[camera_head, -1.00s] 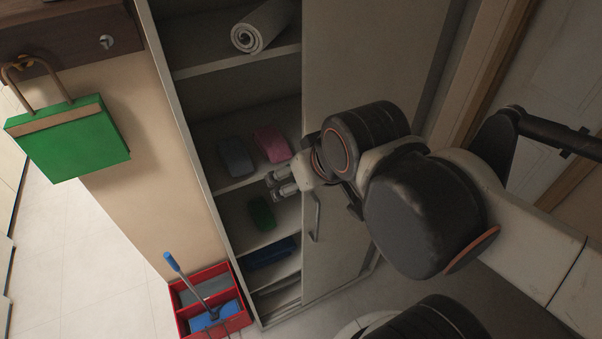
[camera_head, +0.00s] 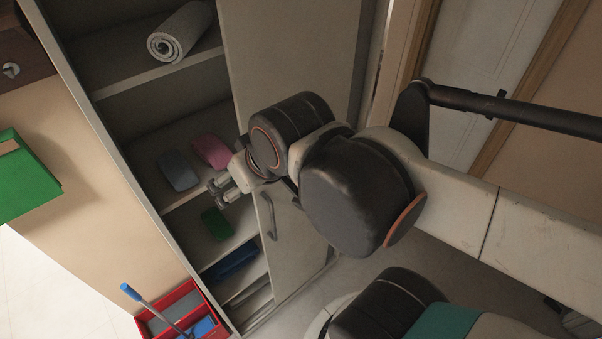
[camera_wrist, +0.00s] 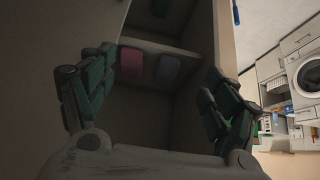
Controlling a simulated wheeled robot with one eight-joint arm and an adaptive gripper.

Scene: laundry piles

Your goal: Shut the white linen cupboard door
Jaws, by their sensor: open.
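The white linen cupboard (camera_head: 110,138) stands open on its left side, with its shelves showing. Its pale door (camera_head: 290,55) covers the right part of the front and carries a bar handle (camera_head: 269,216) low near its left edge. My gripper (camera_head: 218,188) is in front of the opening, just left of the door's edge and slightly above the handle. In the wrist view my gripper (camera_wrist: 160,65) has its fingers spread, with nothing between them, facing the shelves. My arm hides part of the door. I cannot tell whether the gripper touches the door.
The shelves hold a rolled grey towel (camera_head: 180,32) and folded pink (camera_head: 211,151), grey (camera_head: 178,171), green (camera_head: 217,224) and blue (camera_head: 236,260) cloths. A red caddy (camera_head: 187,294) stands on the floor at the cupboard's left.

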